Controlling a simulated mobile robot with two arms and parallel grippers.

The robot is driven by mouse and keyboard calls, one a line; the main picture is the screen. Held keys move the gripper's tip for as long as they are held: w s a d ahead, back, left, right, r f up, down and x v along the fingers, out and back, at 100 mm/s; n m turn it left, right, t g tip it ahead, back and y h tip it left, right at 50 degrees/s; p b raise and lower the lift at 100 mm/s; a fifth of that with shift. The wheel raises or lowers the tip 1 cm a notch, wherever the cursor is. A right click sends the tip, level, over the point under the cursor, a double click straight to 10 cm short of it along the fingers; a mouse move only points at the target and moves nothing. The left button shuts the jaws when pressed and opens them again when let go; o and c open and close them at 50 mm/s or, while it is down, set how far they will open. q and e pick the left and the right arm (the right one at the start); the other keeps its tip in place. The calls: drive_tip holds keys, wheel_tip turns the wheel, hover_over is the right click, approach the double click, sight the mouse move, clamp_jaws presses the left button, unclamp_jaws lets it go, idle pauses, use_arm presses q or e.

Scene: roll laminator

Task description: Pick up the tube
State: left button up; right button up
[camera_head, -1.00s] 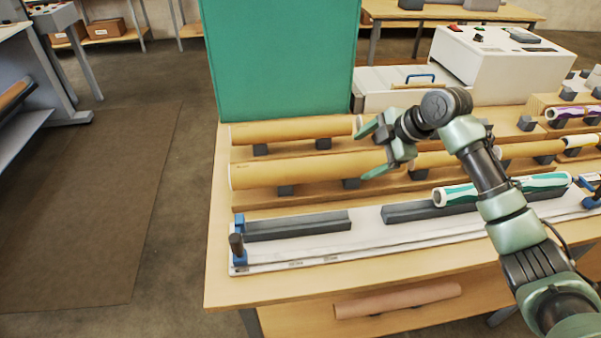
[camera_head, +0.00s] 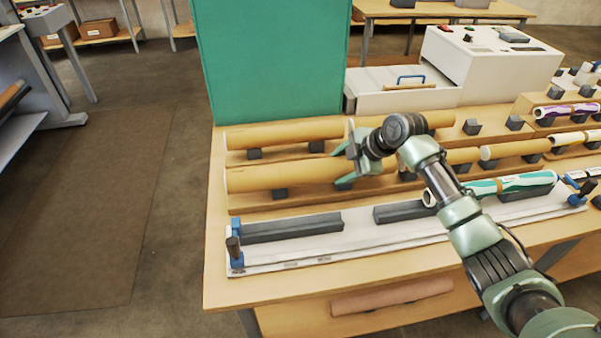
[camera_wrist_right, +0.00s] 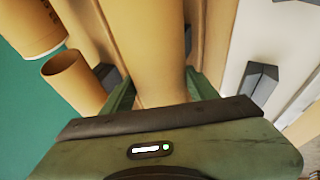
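A long tan cardboard tube (camera_head: 275,177) lies across dark grey blocks in the middle row of the wooden rack. My right gripper (camera_head: 338,167) is over this tube, with its green fingers spread towards the back and front. In the right wrist view, the tan tube (camera_wrist_right: 150,50) runs between the two open fingers of the gripper (camera_wrist_right: 160,92). I cannot tell whether either finger touches it. The gripper and wrist hide part of the tube. My left gripper is not in view.
Another tan tube (camera_head: 285,132) lies behind, near a tall green panel (camera_head: 270,60). In front is a white tray (camera_head: 380,240) with grey bars and a green-and-white roll (camera_head: 510,183). A white laminator (camera_head: 490,62) stands at the back right. A pinkish tube (camera_head: 390,297) lies below.

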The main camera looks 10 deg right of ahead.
drive_tip(key=c, duration=0.5)
drive_tip(key=shift+o, duration=0.2)
